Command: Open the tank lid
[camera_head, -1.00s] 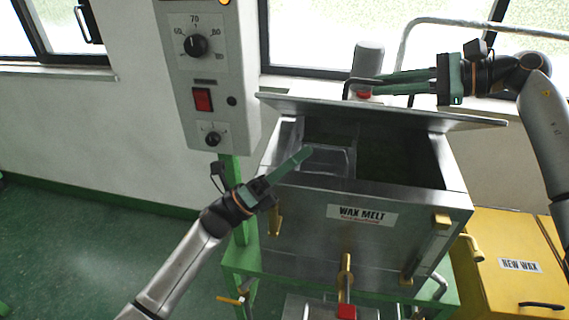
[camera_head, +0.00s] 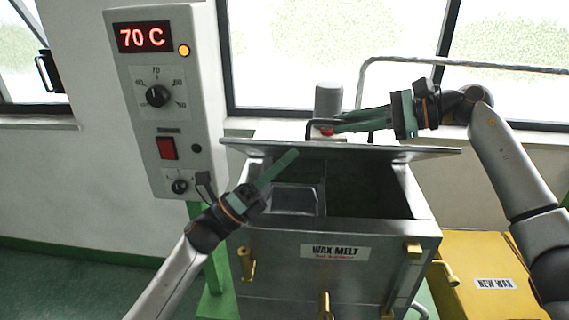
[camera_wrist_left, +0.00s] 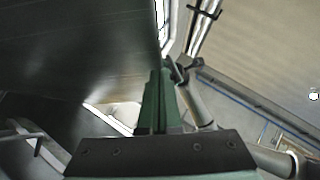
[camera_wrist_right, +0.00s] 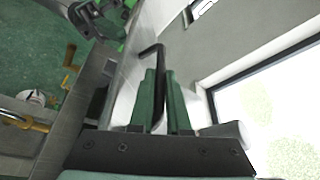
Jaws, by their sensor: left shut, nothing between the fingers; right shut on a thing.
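The grey metal tank (camera_head: 290,262), labelled WAX MELT, has its top open, with a dark inside showing. The tank lid (camera_head: 415,153) is a flat metal plate raised along the tank's back edge, seen nearly edge-on. My right gripper (camera_head: 337,123) is shut on the dark bent lid handle (camera_head: 310,128) behind the lid; the handle also shows between the fingers in the right wrist view (camera_wrist_right: 158,55). My left gripper (camera_head: 296,152) is shut and empty, its tips just below the lid's edge, over the tank opening. Whether they touch the lid is unclear.
A control box (camera_head: 190,80) reading 70 C stands left of the tank. A clear-looking tray (camera_head: 296,200) sits inside the tank. A grey cylinder (camera_head: 328,98) stands behind the lid. A yellow NEW WAX box (camera_head: 470,255) is at the right.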

